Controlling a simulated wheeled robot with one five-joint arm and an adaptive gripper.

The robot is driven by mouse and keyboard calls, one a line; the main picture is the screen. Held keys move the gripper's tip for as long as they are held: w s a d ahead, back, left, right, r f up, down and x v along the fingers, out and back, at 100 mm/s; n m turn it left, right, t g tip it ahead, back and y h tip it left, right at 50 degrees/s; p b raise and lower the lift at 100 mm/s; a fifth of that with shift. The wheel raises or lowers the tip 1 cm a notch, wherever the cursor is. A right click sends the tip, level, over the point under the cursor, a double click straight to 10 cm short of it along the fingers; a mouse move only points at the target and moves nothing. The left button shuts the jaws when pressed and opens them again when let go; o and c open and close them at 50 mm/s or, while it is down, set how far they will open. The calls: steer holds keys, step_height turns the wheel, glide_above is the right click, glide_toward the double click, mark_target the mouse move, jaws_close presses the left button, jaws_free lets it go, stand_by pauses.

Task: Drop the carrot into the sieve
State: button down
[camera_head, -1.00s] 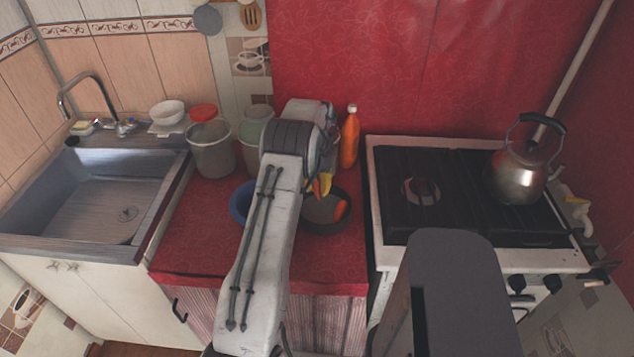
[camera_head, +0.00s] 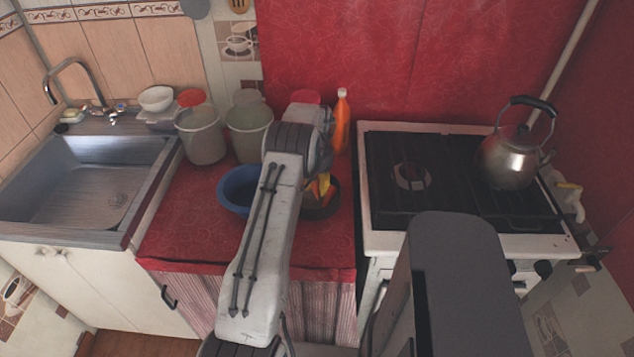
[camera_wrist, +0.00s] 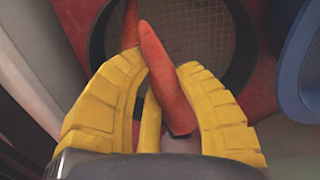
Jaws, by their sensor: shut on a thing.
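My gripper (camera_head: 322,187) has yellow ribbed fingers. In the wrist view the gripper (camera_wrist: 165,95) is shut on an orange carrot (camera_wrist: 163,75), which sticks out past the fingertips. The sieve (camera_wrist: 97,40), dark-rimmed with a pale mesh, lies beneath the carrot tip in that view; the height between them cannot be told. Another orange strip (camera_wrist: 128,55) shows beside the left finger, over the sieve; what it is is unclear. In the head view the sieve (camera_head: 322,213) is partly hidden by my arm and gripper, on the red counter.
A blue bowl (camera_head: 226,200) stands left of the sieve; it also shows in the wrist view (camera_wrist: 285,80). Buckets (camera_head: 203,140), an orange bottle (camera_head: 342,122) and a stove with a kettle (camera_head: 508,160) surround the counter. Its front left (camera_head: 190,230) is clear.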

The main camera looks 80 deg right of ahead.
mark_target(317, 183)
steer(key=shift+f, duration=0.35)
steer(key=c, duration=0.9)
jaws_free()
steer(key=shift+r, duration=0.1)
step_height(317, 183, up, 12)
steer(key=shift+f, duration=0.1)
stand_by(0.5)
